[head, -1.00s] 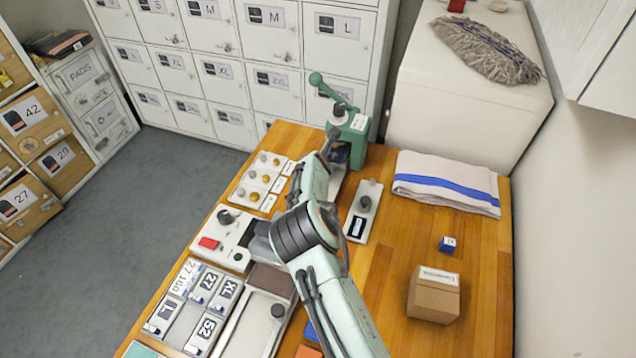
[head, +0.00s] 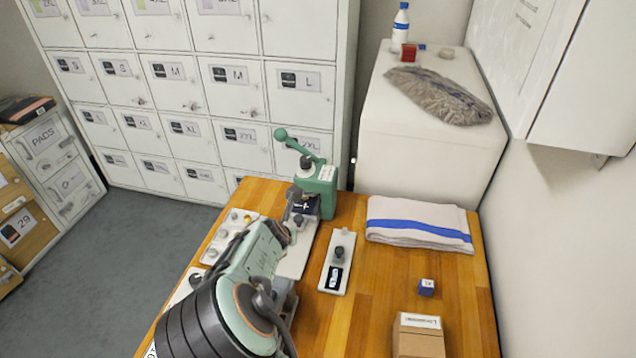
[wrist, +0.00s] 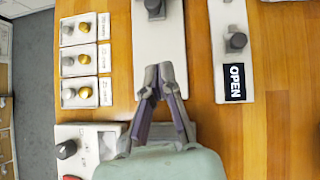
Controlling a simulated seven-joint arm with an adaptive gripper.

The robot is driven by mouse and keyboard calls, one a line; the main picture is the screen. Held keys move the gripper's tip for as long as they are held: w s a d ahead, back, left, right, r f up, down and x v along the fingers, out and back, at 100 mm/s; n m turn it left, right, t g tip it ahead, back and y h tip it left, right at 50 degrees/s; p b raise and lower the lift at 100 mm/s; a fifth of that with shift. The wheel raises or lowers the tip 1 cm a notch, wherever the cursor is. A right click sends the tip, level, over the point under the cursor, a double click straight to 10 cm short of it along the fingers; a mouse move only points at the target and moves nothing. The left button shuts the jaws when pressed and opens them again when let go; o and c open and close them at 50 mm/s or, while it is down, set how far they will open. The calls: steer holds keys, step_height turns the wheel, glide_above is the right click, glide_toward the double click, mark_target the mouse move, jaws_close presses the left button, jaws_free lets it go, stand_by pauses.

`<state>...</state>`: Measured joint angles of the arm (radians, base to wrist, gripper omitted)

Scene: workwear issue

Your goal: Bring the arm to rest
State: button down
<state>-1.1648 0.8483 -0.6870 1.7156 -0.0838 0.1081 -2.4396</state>
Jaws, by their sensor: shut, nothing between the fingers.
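My gripper (wrist: 159,82) is shut with nothing in it, its two fingertips together in the wrist view. It hangs over a white base plate (wrist: 158,38) and touches nothing that I can make out. In the head view my arm reaches in from the lower edge across the left of the wooden table (head: 385,300). The arm hides part of the table's left side there. The green lever press (head: 318,190) stands just beyond the arm, with its handle raised to the upper left.
A plate with a knob and an OPEN label (head: 338,262) lies right of the arm. A folded towel (head: 420,222), a small blue box (head: 427,287) and a cardboard box (head: 418,338) are further right. Several knobs (wrist: 83,60) line the left. Lockers (head: 200,80) stand behind.

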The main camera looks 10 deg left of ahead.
steer(key=w+d+r+m+t, duration=0.1)
steer(key=w+d+r+m, duration=0.2)
steer(key=d+r, duration=0.45)
steer(key=w+d+r+m, duration=0.3)
steer(key=d+r, duration=0.3)
steer(key=d, duration=0.3)
steer(key=s+d+r+m, duration=0.5)
steer(key=s+d+m, duration=0.15)
steer(key=d, duration=0.25)
steer(key=s+d+r+m+g, duration=0.1)
steer(key=s+d+m+g, duration=0.15)
steer(key=s+m, duration=0.65)
steer(key=s+f+m+g, duration=0.3)
steer(key=s+m, duration=0.4)
steer(key=s, duration=0.4)
steer(key=s+a+f+m+g, duration=0.1)
steer(key=s+f+m+g, duration=0.2)
steer(key=s+m, duration=0.5)
steer(key=s+f, duration=0.1)
steer(key=s, duration=0.2)
steer(key=shift+a+f+g, duration=0.15)
steer(key=shift+a+g, duration=0.05)
steer(key=shift+g, duration=0.15)
